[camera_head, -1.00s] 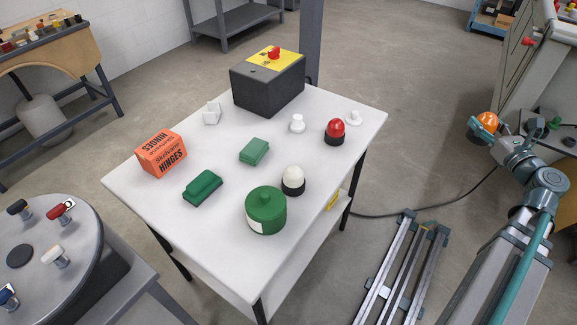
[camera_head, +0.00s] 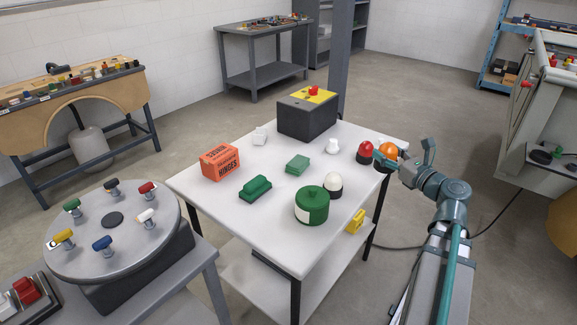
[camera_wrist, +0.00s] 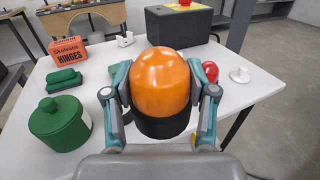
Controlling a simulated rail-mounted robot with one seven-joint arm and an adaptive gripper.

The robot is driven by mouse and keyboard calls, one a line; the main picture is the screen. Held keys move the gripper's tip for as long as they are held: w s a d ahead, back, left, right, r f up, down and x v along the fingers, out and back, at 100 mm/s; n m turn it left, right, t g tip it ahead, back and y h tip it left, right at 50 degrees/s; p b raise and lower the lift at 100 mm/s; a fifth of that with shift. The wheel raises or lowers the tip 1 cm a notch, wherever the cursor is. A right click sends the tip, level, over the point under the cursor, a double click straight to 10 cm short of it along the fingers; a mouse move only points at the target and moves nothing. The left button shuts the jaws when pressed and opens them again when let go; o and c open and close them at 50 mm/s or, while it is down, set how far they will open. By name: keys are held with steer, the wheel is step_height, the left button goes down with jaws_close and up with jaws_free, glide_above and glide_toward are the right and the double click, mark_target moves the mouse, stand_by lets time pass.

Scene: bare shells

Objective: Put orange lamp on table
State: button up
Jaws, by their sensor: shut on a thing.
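The orange lamp (camera_wrist: 160,82), a glossy dome on a black base, is held between the two fingers of my gripper (camera_wrist: 163,105). In the head view the orange lamp (camera_head: 387,151) is at the right edge of the white table (camera_head: 262,226), beside the red lamp. I cannot tell whether its base touches the tabletop; the wrist view shows the table beyond and below it. My gripper (camera_head: 385,160) comes in from the right and is shut on the lamp. The lamp hides part of the table behind it in the wrist view.
On the table are a red lamp (camera_head: 366,152), a white lamp (camera_head: 333,185), a green canister (camera_head: 312,205), green blocks, an orange hinges box (camera_head: 220,162), white pieces and a dark box with a red button (camera_head: 307,116). The table's front left corner is bare.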

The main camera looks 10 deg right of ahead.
steer(key=shift+w+a+f, duration=0.1)
steer(key=shift+a, duration=0.05)
steer(key=shift+w+f, duration=0.1)
steer(key=shift+w, duration=0.2)
steer(key=shift+w+a+f+b, duration=0.15)
steer(key=shift+w+a+f, duration=0.3)
steer(key=shift+w+f, duration=1.45)
steer(key=shift+w+a+f+b, duration=0.2)
steer(key=shift+w+a+f, duration=0.2)
steer(key=shift+w+f, duration=1.4)
steer(key=shift+w+a+f+b, duration=0.15)
steer(key=shift+w+a+f, duration=0.6)
steer(key=shift+w, duration=1.95)
steer(key=shift+w+d+f, duration=0.1)
steer(key=shift+d+f, duration=0.05)
steer(key=shift+f, duration=0.85)
steer(key=shift+d+f, duration=0.1)
steer(key=shift+f, duration=0.85)
